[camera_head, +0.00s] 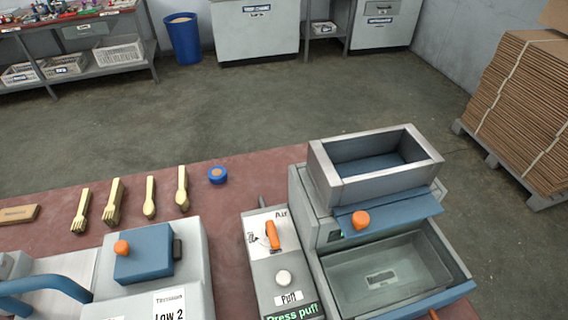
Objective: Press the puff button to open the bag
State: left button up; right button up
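The puff button (284,278) is a round whitish knob on a grey control box at the bottom middle of the head view. A white "Puff" label (289,298) sits just below it, and a dark display (291,312) with green "Press puff" text is at the bottom edge. An orange lever (272,235) stands above the button beside an "Air" label. No bag can be made out in this view. Neither of my grippers shows.
A grey machine with an open hopper (318,170) and a clear-fronted bin stands right of the control box. A press with a blue block (143,252) stands to the left. Wooden spoons and forks (182,188) and a blue tape roll (218,175) lie behind on the red bench.

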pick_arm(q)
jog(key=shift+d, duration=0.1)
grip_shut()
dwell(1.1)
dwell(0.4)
